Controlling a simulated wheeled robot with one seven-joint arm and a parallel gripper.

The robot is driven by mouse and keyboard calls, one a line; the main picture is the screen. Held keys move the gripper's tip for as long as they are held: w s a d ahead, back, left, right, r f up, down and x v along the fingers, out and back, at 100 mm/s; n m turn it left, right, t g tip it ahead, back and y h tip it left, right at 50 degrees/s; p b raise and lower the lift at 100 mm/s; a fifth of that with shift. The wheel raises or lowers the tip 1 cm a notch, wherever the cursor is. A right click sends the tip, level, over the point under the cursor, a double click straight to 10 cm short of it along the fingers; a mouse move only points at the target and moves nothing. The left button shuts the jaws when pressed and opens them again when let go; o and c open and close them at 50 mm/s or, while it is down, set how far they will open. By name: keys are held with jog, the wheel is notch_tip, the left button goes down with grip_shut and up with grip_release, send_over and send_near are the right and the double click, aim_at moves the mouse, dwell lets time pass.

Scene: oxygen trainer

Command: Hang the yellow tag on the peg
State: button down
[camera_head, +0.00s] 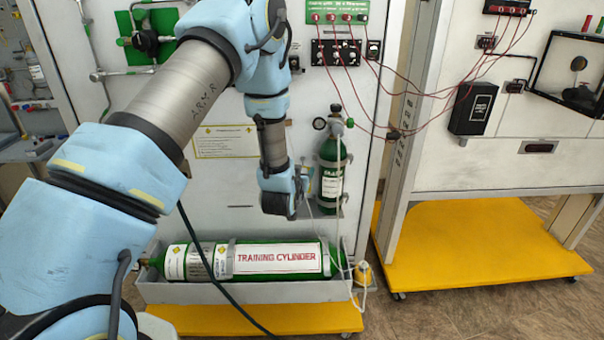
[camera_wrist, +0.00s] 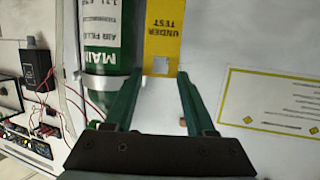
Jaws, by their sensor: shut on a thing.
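The yellow tag (camera_wrist: 163,35), printed "UNDER TEST", is between the fingertips of my gripper (camera_wrist: 159,75) in the wrist view. The two green fingers are shut on the tag's near end, one at each side. A small pale square shows at that end of the tag. A small brown stub (camera_wrist: 182,122) shows against the white panel between the fingers; it may be the peg, but I cannot tell for sure. In the head view the tag and the fingers are hidden behind my wrist, which is in front of the panel, left of the upright green cylinder (camera_head: 333,165).
The upright cylinder also shows beside the tag in the wrist view (camera_wrist: 107,30). A label sheet (camera_wrist: 275,100) is on the panel at the right there. A large training cylinder (camera_head: 275,258) lies in a grey trough below my wrist. Red cables (camera_head: 395,85) hang at the upper right.

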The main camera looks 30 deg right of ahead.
jog(key=w+d+f+b, duration=0.1)
jog(key=w+d, duration=0.1)
jog(key=w, duration=0.3)
jog(key=shift+w+d+f+b, duration=0.2)
jog(key=shift+w+d+b, duration=0.1)
jog(key=shift+w, duration=0.05)
dwell(0.4)
dwell(0.8)
jog(key=shift+c, duration=0.8)
grip_release()
